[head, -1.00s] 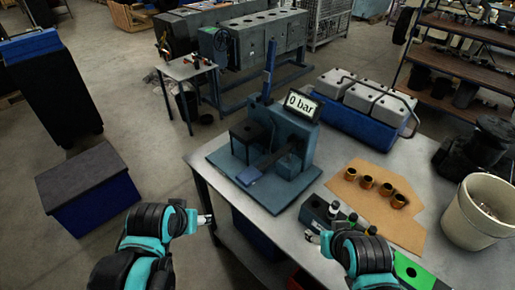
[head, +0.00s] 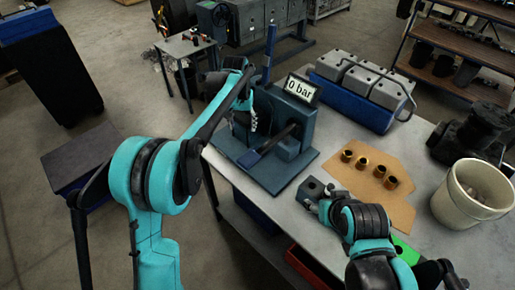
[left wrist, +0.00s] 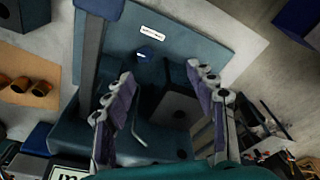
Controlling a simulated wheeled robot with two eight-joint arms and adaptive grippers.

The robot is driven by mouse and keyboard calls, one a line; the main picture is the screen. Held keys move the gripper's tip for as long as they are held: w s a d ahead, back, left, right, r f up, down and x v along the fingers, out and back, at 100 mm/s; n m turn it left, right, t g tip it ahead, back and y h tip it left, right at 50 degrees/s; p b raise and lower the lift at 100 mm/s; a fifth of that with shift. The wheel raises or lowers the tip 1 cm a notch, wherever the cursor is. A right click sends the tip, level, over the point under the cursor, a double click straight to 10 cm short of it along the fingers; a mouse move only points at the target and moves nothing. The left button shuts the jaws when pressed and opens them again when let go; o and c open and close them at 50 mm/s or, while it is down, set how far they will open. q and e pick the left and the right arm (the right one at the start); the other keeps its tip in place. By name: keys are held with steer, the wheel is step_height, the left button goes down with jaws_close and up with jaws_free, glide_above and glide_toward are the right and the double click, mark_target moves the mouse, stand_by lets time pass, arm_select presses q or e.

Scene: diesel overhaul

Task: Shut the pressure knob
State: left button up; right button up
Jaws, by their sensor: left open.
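The pressure tester (head: 290,118) is a blue-grey bench unit on a flat base plate, with a display (head: 302,89) reading "0 bar". I cannot make out for certain which part is the pressure knob. My left gripper (head: 252,122) is open and empty over the tester's left side; its fingers (left wrist: 160,75) spread above the unit.
Several brass sleeves (head: 362,163) lie on a brown sheet (head: 345,178) right of the tester. A white bucket (head: 470,195) and a black part (head: 470,130) stand at the right.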

arm_select(q)
steer(key=shift+m+g, duration=0.3)
steer(key=shift+g, duration=0.5)
steer(key=w+d+f, duration=0.1)
steer(key=f, duration=0.2)
steer(key=w+d+f, duration=0.2)
steer(key=f, duration=0.2)
steer(key=w+d+f, duration=0.2)
steer(key=f, duration=0.2)
steer(key=shift+w+d+f, duration=0.15)
steer(key=shift+d+f, duration=0.05)
steer(key=shift+f, duration=0.05)
step_height(320, 180, down, 8)
steer(key=shift+r+b, duration=0.1)
steer(key=shift+b, duration=0.4)
steer(key=c, duration=1.1)
